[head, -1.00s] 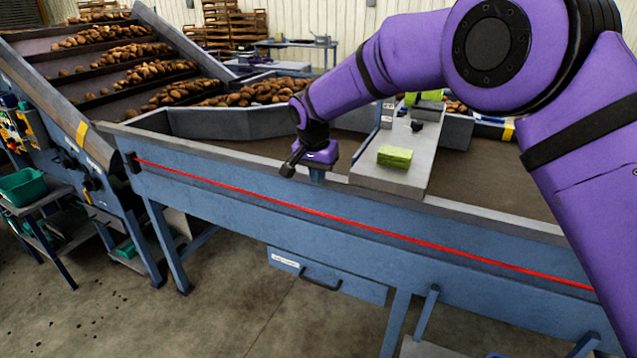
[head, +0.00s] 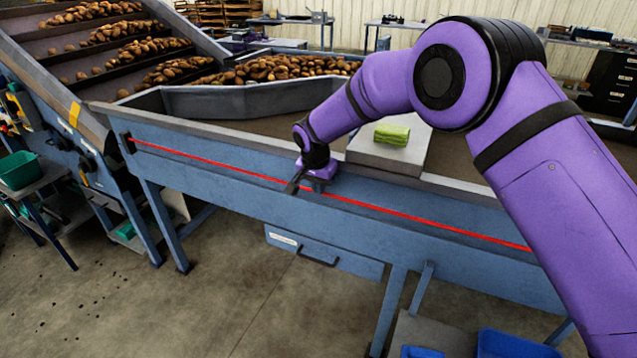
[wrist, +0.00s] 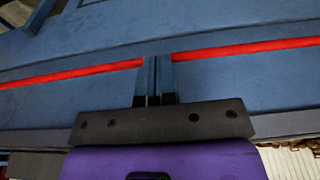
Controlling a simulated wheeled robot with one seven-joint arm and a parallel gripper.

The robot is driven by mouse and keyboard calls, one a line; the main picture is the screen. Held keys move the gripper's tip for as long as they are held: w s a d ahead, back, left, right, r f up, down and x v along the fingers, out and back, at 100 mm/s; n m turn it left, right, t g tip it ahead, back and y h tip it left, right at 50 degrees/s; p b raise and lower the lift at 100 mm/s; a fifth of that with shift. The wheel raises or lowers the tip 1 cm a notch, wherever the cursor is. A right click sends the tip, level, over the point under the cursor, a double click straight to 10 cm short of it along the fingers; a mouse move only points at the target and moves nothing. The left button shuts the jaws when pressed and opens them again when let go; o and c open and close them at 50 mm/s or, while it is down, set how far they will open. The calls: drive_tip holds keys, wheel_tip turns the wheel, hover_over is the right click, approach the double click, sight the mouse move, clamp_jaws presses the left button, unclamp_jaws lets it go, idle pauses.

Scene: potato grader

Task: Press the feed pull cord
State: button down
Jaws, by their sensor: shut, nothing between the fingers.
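The red feed pull cord (head: 215,163) runs along the blue side of the grading table, sloping down to the right in the head view. It also shows in the wrist view (wrist: 70,76), on both sides of my fingers. My gripper (head: 305,190) is at the table's side, in front of the cord, and its fingers hide a short stretch of it. In the wrist view my gripper (wrist: 158,62) has its two fingers together, with nothing between them, their tips overlapping the cord's line. I cannot tell whether they touch the cord.
A grey shelf (head: 372,155) on the table's rim carries green sponges (head: 392,134), close right of my wrist. The potato conveyor (head: 95,45) rises at the left. A drawer (head: 325,252) hangs under the table. Blue bins (head: 510,343) stand at the bottom right.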

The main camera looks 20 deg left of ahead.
drive_tip(key=shift+s+d+f, duration=0.1)
drive_tip(key=shift+f, duration=2.25)
wheel_tip(320, 180, up, 14)
drive_tip(key=s, duration=0.2)
drive_tip(key=shift+s+a+r, duration=0.15)
drive_tip(key=shift+s+a, duration=0.05)
drive_tip(key=shift+s, duration=0.1)
